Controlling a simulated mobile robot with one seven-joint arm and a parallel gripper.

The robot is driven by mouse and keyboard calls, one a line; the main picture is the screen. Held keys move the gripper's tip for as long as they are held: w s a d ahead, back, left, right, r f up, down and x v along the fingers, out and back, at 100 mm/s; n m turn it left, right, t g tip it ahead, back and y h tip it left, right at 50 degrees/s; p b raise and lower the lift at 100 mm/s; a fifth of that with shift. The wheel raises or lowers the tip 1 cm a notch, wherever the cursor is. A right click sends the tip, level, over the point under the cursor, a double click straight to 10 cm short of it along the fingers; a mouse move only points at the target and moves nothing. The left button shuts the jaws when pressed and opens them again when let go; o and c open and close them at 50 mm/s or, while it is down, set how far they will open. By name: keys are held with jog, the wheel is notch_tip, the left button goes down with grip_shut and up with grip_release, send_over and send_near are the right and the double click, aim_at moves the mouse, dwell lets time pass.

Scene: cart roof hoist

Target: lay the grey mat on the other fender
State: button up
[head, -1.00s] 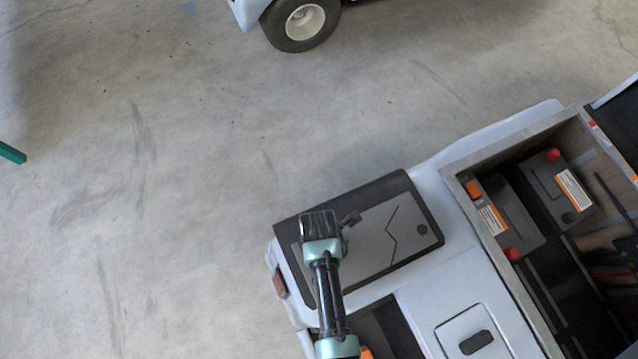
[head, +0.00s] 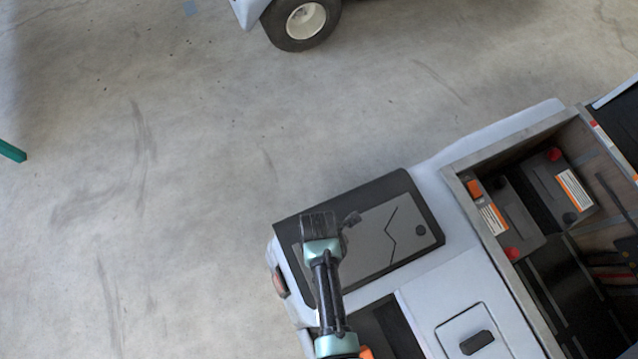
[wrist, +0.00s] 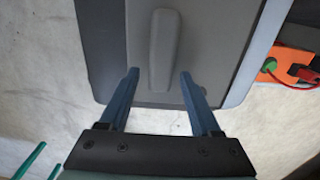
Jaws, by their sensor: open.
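The grey mat (head: 375,245), with a dark border and a thin zigzag line, lies flat on the near cart's pale fender (head: 440,185) in the head view. My gripper (head: 318,222) is over the mat's left part and hides some of it. In the wrist view my gripper (wrist: 160,82) is open, its two blue fingers apart over the mat (wrist: 210,60). A raised grey ridge (wrist: 163,50) on the mat lies ahead of and between the fingertips, with nothing clasped. I cannot tell the height of the fingers above the mat.
An open bay with batteries (head: 515,225) lies right of the fender. A pale lid with a dark latch (head: 477,342) is below it. Another cart's wheel (head: 300,20) shows at the top. Bare concrete floor (head: 130,180) fills the left. A green bar (head: 12,152) is at the left edge.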

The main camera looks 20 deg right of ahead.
notch_tip(320, 180, up, 12)
jog(key=p, duration=0.2)
jog(key=w+r+m+t, duration=0.3)
jog(key=w+r+t, duration=0.2)
jog(key=w+r, duration=0.75)
jog(key=w+r+m+t+h, duration=0.1)
jog(key=w+r+m+t, duration=0.4)
jog(key=r, duration=0.6)
jog(key=w+r+m+t, duration=0.1)
jog(key=w+r+t, duration=0.2)
jog(key=w+r, duration=0.6)
jog(key=s+a+r+m+t, duration=0.2)
jog(key=r+m+t, duration=0.15)
jog(key=r, duration=0.95)
jog(key=s+a+r+m+t, duration=0.2)
jog(key=r+t, duration=0.3)
jog(key=r, duration=0.8)
jog(key=s+a+r+m+t, duration=0.1)
jog(key=s+r+m+t, duration=0.1)
jog(key=s+r, duration=0.3)
jog(key=s+a+r+m+t+y, duration=0.1)
jog(key=s+r+t, duration=0.3)
jog(key=r, duration=0.7)
jog(key=s+m, duration=0.1)
jog(key=s, duration=0.1)
jog(key=shift+s+r, duration=0.25)
jog(key=shift+s, duration=0.05)
